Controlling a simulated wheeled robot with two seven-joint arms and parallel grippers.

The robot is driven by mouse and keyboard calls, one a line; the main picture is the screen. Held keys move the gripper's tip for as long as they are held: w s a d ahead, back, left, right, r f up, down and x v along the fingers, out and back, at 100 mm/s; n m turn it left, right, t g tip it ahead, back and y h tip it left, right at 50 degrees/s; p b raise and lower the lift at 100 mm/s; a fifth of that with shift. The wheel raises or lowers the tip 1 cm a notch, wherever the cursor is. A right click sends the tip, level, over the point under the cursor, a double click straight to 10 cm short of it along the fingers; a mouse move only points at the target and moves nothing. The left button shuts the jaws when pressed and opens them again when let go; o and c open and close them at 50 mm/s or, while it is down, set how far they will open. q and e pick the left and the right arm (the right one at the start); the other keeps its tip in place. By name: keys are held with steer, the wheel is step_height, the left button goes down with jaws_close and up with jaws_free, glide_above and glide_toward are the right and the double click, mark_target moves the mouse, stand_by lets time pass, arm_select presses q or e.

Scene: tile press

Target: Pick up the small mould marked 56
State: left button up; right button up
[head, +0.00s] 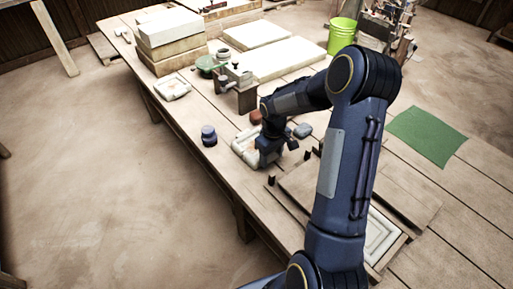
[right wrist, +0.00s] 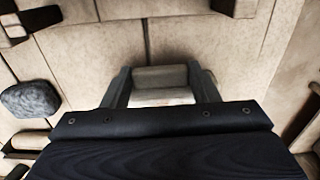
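My right gripper (head: 268,158) points down at the table, beside and partly over a pale, square-framed mould (head: 244,149). In the right wrist view its two fingers (right wrist: 160,88) stand well apart, with a small cream block (right wrist: 160,77) between them. I cannot tell whether the fingers press on the block or only stand beside it. Another pale mould (head: 172,88) lies farther off near the table's left edge. No number is legible on either mould. My left gripper is out of view.
A grey stone-like lump (head: 303,130) lies right of my right gripper, also in the wrist view (right wrist: 30,98). A dark blue pot (head: 209,136) stands left. Stacked slabs (head: 172,40) and a small clamp (head: 238,76) stand behind. A green mat (head: 427,135) lies right.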

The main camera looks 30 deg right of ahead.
steer(key=shift+w+r, duration=0.1)
steer(key=c, duration=0.9)
